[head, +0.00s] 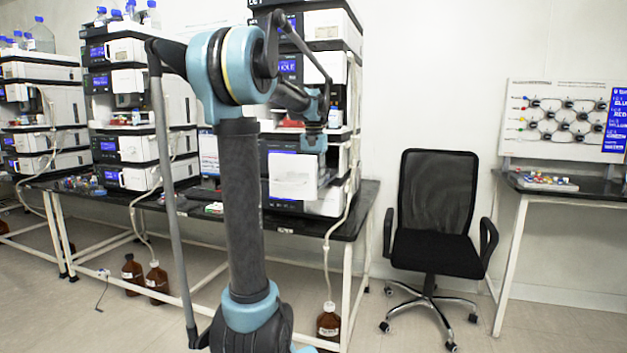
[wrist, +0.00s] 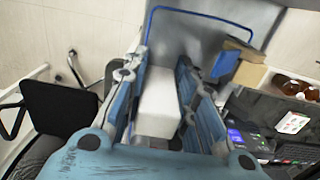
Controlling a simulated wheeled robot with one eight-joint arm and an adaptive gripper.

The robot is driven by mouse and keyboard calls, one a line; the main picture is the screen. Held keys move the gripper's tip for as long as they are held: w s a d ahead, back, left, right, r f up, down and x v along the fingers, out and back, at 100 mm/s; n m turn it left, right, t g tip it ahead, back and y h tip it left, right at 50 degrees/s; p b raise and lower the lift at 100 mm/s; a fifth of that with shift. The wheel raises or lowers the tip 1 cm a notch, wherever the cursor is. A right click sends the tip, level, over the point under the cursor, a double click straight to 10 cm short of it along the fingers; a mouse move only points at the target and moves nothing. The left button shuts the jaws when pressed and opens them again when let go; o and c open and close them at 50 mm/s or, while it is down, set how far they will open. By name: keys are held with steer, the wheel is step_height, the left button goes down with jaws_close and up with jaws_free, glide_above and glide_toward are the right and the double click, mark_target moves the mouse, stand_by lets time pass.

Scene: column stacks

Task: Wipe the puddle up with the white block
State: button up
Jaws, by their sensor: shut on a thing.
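The white block (wrist: 158,100) sits between the two blue-grey fingers of my gripper (wrist: 162,70) in the wrist view. The fingers are shut on its sides, and its long pale face shows between them. I cannot make out the puddle in either view.
The dark bench (head: 345,222) carries instrument stacks. A black office chair (head: 436,205) stands to its right, before another bench (head: 560,190). Brown bottles (head: 329,322) stand on the floor. The wrist view shows a thin blue loop (wrist: 200,12) against grey and a cardboard box (wrist: 245,65).

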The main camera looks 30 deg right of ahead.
steer(key=shift+r, duration=0.1)
steer(key=shift+w+d, duration=0.6)
steer(key=shift+d, duration=0.1)
steer(key=shift+w+d, duration=0.7)
steer(key=shift+d, duration=0.15)
steer(key=shift+s+a+f, duration=0.2)
steer(key=shift+s+a, duration=0.45)
steer(key=shift+a, duration=0.1)
steer(key=shift+s+a+r, duration=0.1)
steer(key=shift+s+a, duration=0.7)
steer(key=shift+a, duration=0.15)
